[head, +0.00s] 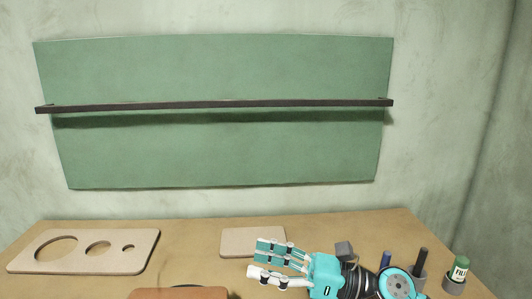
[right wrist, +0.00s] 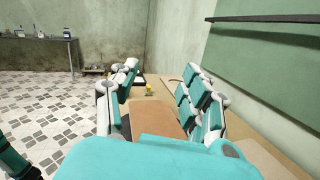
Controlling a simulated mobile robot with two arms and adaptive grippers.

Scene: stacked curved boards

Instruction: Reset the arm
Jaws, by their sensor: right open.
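My right gripper (head: 257,260) comes in from the lower right in the head view, above the wooden table (head: 190,235). Its teal and white fingers are spread and hold nothing. They overlap the front edge of a small tan board (head: 252,240); I cannot tell whether they touch it. In the right wrist view the open fingers (right wrist: 162,82) stand to either side of a brown board (right wrist: 155,118), with a gap between them. My left gripper does not show.
A board with several round holes (head: 85,250) lies at the table's left. A brown board (head: 180,293) is cut off at the bottom. Dark cups with pens (head: 418,268) and a green-labelled bottle (head: 460,268) stand at the right. A dark ledge (head: 215,105) crosses the green wall panel (head: 210,65).

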